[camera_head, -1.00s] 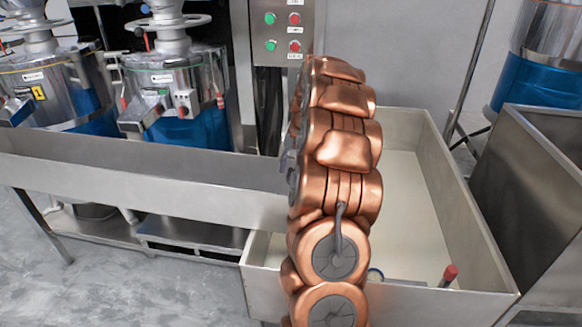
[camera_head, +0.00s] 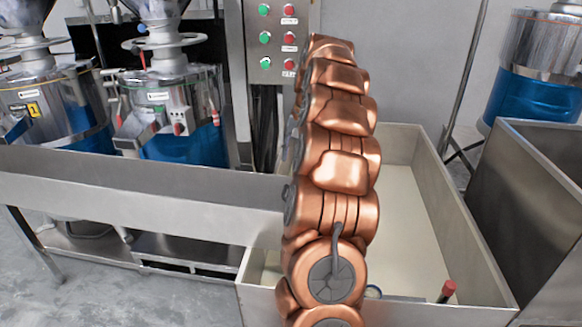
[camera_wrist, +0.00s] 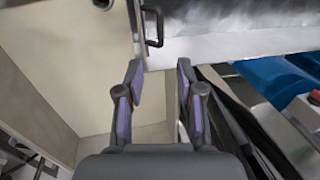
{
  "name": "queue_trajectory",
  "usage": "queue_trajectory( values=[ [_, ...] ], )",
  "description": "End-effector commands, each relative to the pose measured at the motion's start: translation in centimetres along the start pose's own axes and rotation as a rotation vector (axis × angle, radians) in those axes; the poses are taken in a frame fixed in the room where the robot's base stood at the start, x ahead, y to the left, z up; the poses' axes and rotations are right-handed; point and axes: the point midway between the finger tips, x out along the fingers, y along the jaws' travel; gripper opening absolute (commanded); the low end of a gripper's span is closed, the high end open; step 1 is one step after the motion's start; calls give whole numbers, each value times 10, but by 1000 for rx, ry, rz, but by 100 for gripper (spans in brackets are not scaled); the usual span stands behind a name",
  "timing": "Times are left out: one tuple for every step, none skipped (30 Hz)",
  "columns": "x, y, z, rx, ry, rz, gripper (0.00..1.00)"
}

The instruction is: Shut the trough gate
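In the wrist view, a pale metal panel (camera_wrist: 225,38) with a black bar handle (camera_wrist: 153,25) lies ahead of my gripper; it looks like the trough gate, but I cannot tell for sure. My gripper (camera_wrist: 160,78) is open and empty. Its two fingertips are near the panel's lower edge, with the handle beyond them and apart. In the head view, the cream-lined trough (camera_head: 402,215) stands behind and right of my copper arm. The arm hides part of the trough, and my gripper and the handle do not show there.
A long metal trough section (camera_head: 130,190) runs left. Grinders with blue bases (camera_head: 185,148) stand behind it. A button panel (camera_head: 277,40) is at the back. A metal bin (camera_head: 530,200) stands right. A red-tipped lever (camera_head: 447,290) is at the front wall. The trough's inside looks mostly bare.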

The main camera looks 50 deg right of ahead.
Motion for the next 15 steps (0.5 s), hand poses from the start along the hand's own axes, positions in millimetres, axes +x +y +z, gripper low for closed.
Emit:
queue_trajectory(
  values=[
    [-4, 0, 0, 0, -1, 0, 37],
    [-6, 0, 0, 0, -2, 0, 37],
    [-9, 0, 0, 0, -2, 0, 37],
    [-10, 0, 0, 0, -2, 0, 37],
    [-12, 0, 0, 0, -1, 0, 37],
    [-14, 0, 0, 0, -1, 0, 37],
    [-14, 0, 0, 0, -1, 0, 37],
    [-15, 0, 0, 0, -1, 0, 37],
    [-16, 0, 0, 0, -1, 0, 37],
    [-16, 0, 0, 0, -1, 0, 37],
    [-16, 0, 0, 0, -1, 0, 37],
    [-16, 0, 0, 0, -1, 0, 37],
    [-16, 0, 0, 0, -2, 0, 37],
    [-16, 0, 0, 0, -2, 0, 37],
    [-16, 0, 1, 0, -2, 0, 37]
  ],
)
